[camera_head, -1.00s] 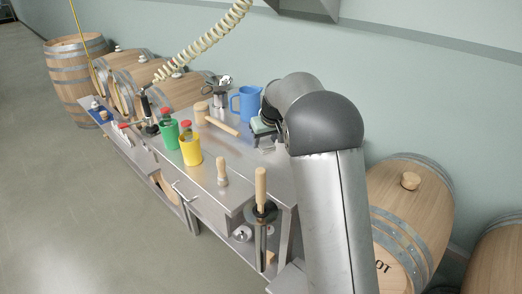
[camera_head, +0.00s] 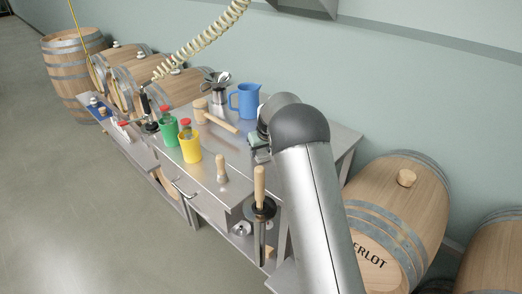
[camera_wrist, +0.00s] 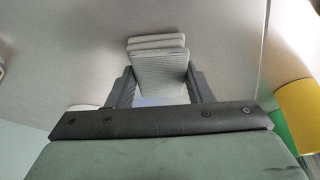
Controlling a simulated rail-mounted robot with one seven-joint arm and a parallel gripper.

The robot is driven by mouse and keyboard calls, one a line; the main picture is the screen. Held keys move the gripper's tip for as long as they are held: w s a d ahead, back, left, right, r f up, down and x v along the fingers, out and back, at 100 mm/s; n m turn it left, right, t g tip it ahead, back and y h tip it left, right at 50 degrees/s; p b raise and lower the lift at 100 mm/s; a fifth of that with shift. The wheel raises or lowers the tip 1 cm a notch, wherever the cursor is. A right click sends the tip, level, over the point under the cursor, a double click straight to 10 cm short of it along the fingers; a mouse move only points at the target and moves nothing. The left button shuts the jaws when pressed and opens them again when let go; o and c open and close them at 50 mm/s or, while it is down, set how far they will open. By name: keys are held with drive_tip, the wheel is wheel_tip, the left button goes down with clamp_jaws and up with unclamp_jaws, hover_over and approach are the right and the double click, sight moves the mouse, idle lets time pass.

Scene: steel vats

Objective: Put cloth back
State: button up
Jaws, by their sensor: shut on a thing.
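A folded, pale grey cloth (camera_wrist: 158,66) shows as a few stacked layers in the wrist view. My gripper (camera_wrist: 160,80) has one dark finger on each side of it and is shut on it. In the head view my gripper (camera_head: 258,143) is at the right part of the steel table (camera_head: 232,152), mostly hidden by my arm. Only a small greenish edge shows under it there. I cannot tell whether the cloth touches the tabletop.
A blue jug (camera_head: 244,100) and a steel pot with utensils (camera_head: 217,102) stand behind. A wooden mallet (camera_head: 218,122), yellow cup (camera_head: 190,147), green cup (camera_head: 168,130) and wooden-handled tool (camera_head: 221,170) are left of my gripper.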

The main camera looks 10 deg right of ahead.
drive_tip(key=shift+f, duration=0.25)
drive_tip(key=o, duration=1)
drive_tip(key=shift+r, duration=0.1)
drive_tip(key=shift+c, duration=0.2)
drive_tip(key=shift+r, duration=0.4)
drive_tip(key=b+v, duration=0.1)
drive_tip(key=v, duration=1)
drive_tip(key=shift+s+r+b, duration=0.25)
drive_tip(key=shift+b, duration=0.05)
